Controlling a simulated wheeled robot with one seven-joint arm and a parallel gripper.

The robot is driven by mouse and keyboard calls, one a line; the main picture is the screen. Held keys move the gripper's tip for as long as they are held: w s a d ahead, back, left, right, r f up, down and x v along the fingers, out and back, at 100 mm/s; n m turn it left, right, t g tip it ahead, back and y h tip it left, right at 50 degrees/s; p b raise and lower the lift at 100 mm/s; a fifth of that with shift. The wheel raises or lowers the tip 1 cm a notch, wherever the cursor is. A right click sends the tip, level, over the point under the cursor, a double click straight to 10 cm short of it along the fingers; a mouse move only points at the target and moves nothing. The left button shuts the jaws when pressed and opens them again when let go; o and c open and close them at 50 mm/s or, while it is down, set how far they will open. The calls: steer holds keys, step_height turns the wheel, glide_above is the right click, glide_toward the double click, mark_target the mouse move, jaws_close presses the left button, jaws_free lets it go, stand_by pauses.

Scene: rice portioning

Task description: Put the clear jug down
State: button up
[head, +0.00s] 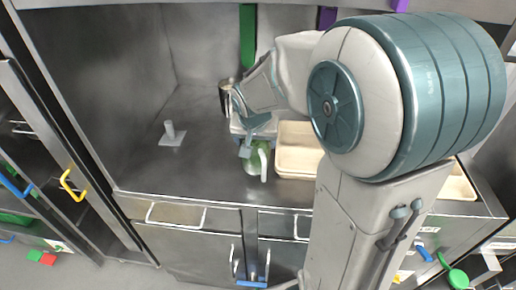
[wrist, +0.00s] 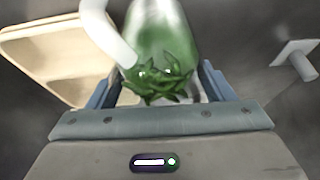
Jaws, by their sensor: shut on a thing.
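The clear jug (head: 256,161) has green leaves in it and a white handle. In the head view it is over the steel counter, just left of the cream trays. In the wrist view the jug (wrist: 167,35) stretches away between my fingers, with its handle on the left. My gripper (head: 246,146) is shut on the jug; its blue-grey fingers show on both sides of it in the wrist view (wrist: 160,88). I cannot tell whether the jug's base touches the counter. My arm hides part of the area behind it.
Cream trays (head: 297,158) lie right of the jug, one also in the wrist view (wrist: 58,50). A dark metal container (head: 226,94) stands behind my gripper. A grey post on a square base (head: 171,136) stands at left. The counter (head: 200,168) is clear between post and jug.

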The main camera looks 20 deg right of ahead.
steer(key=shift+f, duration=1.9)
steer(key=shift+f, duration=0.15)
steer(key=o, duration=1.3)
steer(key=v, duration=1.2)
steer(key=s+f+n, duration=0.1)
steer(key=s, duration=0.4)
steer(key=s+f+n+y, duration=0.1)
steer(key=s+n, duration=0.1)
steer(key=s, duration=0.3)
steer(key=s+f+n+g, duration=0.1)
steer(key=s, duration=0.4)
steer(key=shift+s+d+n, duration=0.15)
steer(key=shift+d+n, duration=0.2)
steer(key=shift+n, duration=0.05)
